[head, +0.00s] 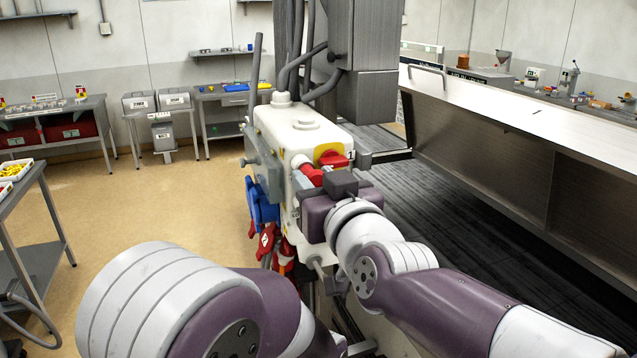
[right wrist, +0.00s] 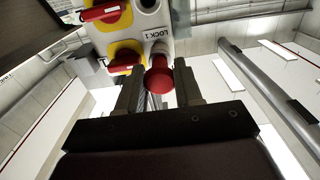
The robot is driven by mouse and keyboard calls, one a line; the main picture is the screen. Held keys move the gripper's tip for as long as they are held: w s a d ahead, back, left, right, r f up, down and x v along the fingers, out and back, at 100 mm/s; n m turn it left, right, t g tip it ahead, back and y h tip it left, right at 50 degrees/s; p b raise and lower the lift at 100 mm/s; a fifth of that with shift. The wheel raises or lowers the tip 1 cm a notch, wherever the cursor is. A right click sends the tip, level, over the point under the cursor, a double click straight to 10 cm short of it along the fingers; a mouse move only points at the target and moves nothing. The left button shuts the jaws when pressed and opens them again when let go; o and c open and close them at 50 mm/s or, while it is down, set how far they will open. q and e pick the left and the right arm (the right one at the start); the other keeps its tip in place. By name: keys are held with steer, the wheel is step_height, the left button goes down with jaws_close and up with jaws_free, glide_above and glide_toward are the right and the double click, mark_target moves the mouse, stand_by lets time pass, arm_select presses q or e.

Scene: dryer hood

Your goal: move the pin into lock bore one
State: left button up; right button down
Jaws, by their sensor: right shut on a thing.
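The pin shows as a round red knob (right wrist: 158,82) in the right wrist view. It lies between the two dark fingers of my right gripper (right wrist: 158,90), which is shut on it. Behind the knob is the pale panel with the LOCK 1 label (right wrist: 155,33) and a dark round opening (right wrist: 148,4). The pin's shaft is hidden behind its knob, so I cannot tell whether it is inside a bore. In the head view my right gripper (head: 311,190) is against the near side of the cream housing (head: 299,128). My left gripper is out of view.
A red handle on a yellow plate (head: 333,157) sits on the housing close to my right gripper. Blue (head: 262,206) and red (head: 266,240) parts hang at its left side. A long steel hood (head: 500,128) stands right; open floor (head: 185,205) lies left.

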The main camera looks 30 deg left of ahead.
steer(key=c, duration=0.7)
jaws_free()
steer(key=shift+o, duration=0.2)
steer(key=b+v, duration=0.3)
steer(key=v, duration=0.9)
steer(key=shift+s+d, duration=0.15)
steer(key=shift+s, duration=0.05)
steer(key=shift+d, duration=0.1)
